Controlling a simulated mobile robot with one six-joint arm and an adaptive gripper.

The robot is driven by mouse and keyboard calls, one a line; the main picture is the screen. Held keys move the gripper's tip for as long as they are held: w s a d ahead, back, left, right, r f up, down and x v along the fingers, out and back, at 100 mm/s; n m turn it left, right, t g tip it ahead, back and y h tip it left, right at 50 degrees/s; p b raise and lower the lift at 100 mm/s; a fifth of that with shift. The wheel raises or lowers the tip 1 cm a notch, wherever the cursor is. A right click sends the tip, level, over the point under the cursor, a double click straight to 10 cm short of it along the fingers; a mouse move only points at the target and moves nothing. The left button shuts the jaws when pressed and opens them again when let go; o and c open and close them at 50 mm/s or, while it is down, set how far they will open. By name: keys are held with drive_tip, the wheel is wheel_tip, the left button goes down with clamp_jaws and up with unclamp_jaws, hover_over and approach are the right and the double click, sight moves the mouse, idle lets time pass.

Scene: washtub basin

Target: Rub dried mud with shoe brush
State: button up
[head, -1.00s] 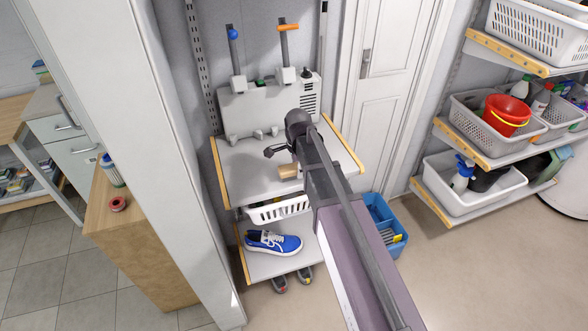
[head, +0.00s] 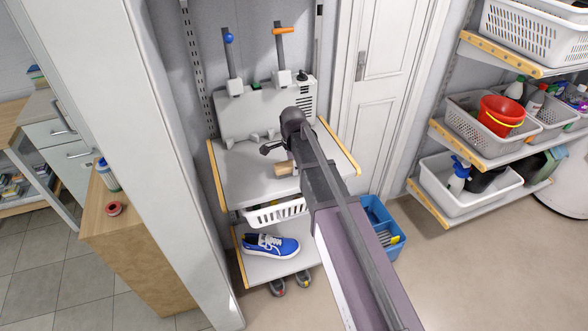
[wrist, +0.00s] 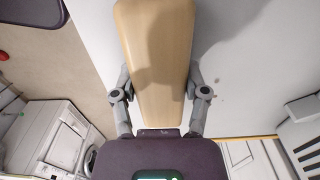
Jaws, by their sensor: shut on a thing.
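The shoe brush shows as a light wooden block in the wrist view (wrist: 153,55), its long side running away from the wrist. My gripper (wrist: 160,88) is shut on it, one grey finger on each side. In the head view the brush (head: 284,168) is a small tan piece over the grey upper shelf (head: 240,181), beside the dark end of my arm. Its bristles are hidden, and I cannot tell whether it touches the shelf. A blue shoe with a white sole (head: 270,246) sits on the lower shelf (head: 262,270). I can make out no dried mud.
A white basket (head: 276,213) hangs under the upper shelf. Two posts, one with a blue knob (head: 229,38) and one with an orange handle (head: 283,31), stand at its back. A blue crate (head: 391,248) is on the floor at right. A tall white panel (head: 135,130) bounds the left.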

sight(286, 158)
drive_tip(key=shift+w+a, duration=0.1)
drive_tip(key=shift+w, duration=0.25)
drive_tip(key=shift+w, duration=0.1)
drive_tip(key=shift+w+a, duration=0.25)
drive_tip(key=shift+w, duration=0.5)
drive_tip(key=shift+w+a, duration=0.2)
drive_tip(key=shift+w, duration=0.55)
drive_tip(key=shift+w, duration=0.15)
drive_tip(key=shift+w+a+f, duration=0.1)
drive_tip(key=shift+w+a, duration=0.15)
drive_tip(key=shift+w, duration=0.4)
drive_tip(key=shift+w+a, duration=0.2)
drive_tip(key=shift+w, duration=0.45)
drive_tip(key=shift+w, duration=0.1)
drive_tip(key=shift+w+a, duration=0.25)
drive_tip(key=shift+w, duration=0.5)
drive_tip(key=shift+w+a, duration=0.2)
drive_tip(key=shift+w, duration=0.55)
drive_tip(key=shift+d, duration=0.1)
